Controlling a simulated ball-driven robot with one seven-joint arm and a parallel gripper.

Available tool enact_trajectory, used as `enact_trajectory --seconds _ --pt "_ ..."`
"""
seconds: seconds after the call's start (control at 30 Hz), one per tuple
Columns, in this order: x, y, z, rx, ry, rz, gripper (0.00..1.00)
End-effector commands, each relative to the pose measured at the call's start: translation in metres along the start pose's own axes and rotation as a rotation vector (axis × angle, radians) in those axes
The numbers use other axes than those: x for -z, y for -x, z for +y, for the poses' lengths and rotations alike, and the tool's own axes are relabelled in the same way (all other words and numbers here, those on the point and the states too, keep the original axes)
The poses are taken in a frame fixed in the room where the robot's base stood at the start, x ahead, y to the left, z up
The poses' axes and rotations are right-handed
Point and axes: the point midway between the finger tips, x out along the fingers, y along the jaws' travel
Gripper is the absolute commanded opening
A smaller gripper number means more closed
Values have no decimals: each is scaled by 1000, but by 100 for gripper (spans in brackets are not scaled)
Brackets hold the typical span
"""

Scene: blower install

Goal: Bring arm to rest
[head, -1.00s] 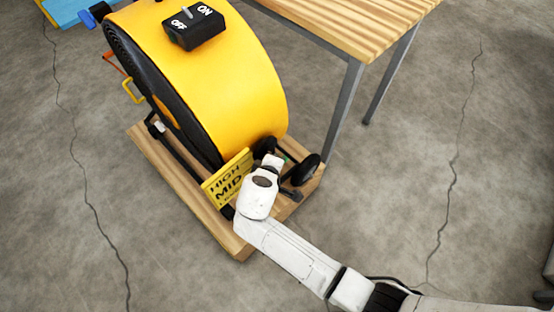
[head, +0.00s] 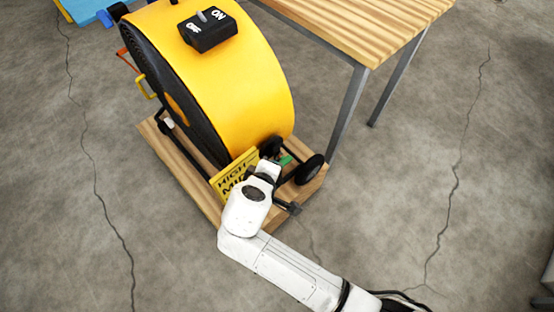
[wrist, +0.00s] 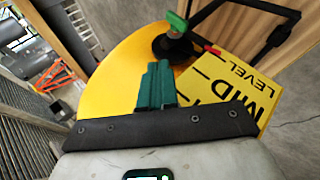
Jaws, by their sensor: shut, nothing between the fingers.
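My gripper (wrist: 155,86) shows in the wrist view with its teal fingers together and nothing between them. The yellow blower (head: 218,85) stands on a wooden pallet (head: 178,168) in the head view; its yellow drum also fills the middle of the wrist view (wrist: 118,75). A yellow level sign (head: 228,180) with HIGH and MID is partly covered by my white wrist in the head view. The sign also lies right of the fingers in the wrist view (wrist: 235,75), beside a black knob with a green pointer (wrist: 177,22). The fingertips appear apart from both.
A wooden table (head: 350,25) with grey metal legs stands close behind the blower at right. A black ON/OFF switch (head: 207,32) sits on top of the blower. A black wheel (head: 309,169) is near my wrist.

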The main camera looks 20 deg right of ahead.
Motion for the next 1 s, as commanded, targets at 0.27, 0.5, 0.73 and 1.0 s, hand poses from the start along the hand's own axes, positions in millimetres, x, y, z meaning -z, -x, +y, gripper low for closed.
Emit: enact_trajectory --seconds 0.27,0.5,0.73,1.0 --pt "0 11 -2 1 0 -1 0" --pt "-18 5 -1 42 -41 -32 0" --pt "-144 -4 -7 344 -354 -229 0" --pt "-247 42 -14 636 -659 -340 0"
